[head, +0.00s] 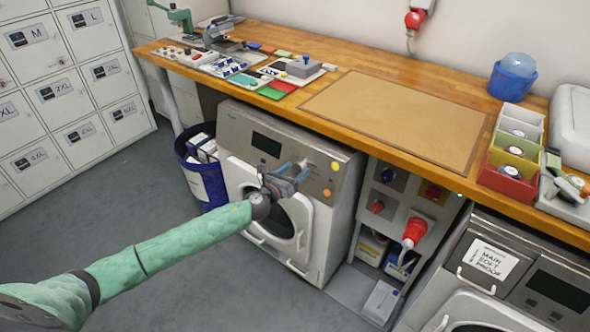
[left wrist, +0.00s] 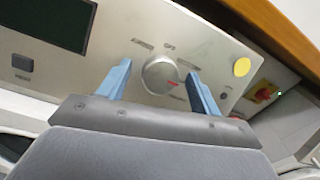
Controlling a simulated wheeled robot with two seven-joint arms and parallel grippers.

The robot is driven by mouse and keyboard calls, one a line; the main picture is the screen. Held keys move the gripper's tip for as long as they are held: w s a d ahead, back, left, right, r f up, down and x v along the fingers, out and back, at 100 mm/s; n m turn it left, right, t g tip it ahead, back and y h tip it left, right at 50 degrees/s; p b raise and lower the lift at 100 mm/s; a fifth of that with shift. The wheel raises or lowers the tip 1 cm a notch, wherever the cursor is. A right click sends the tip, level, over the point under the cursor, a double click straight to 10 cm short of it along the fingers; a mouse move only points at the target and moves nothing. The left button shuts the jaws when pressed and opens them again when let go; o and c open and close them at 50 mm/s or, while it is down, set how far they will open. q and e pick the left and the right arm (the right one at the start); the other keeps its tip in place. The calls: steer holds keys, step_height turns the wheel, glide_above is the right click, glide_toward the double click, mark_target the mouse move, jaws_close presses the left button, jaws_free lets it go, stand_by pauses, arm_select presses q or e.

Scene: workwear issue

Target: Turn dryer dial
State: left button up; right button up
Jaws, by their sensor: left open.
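The dryer (head: 318,232) is the silver front-loading machine under the wooden counter, with a dark display (head: 266,145) on its panel. My left gripper (head: 300,172) is at the panel in the head view, and hides the dial there. In the left wrist view the open blue fingers (left wrist: 160,85) stand on either side of the dial; I cannot tell whether they touch it. My right gripper is not in view.
A yellow button (left wrist: 241,67) is right of the dial. The wooden counter (head: 440,92) overhangs the panel. A red plug (head: 414,231) juts from the socket unit to the right. A blue bin (head: 207,182) stands left of the dryer.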

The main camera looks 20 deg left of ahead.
arm_select(q)
steer(key=shift+w+d, duration=0.1)
steer(key=shift+w, duration=0.1)
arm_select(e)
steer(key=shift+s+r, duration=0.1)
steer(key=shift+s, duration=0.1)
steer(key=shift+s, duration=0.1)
arm_select(q)
steer(key=c, duration=1)
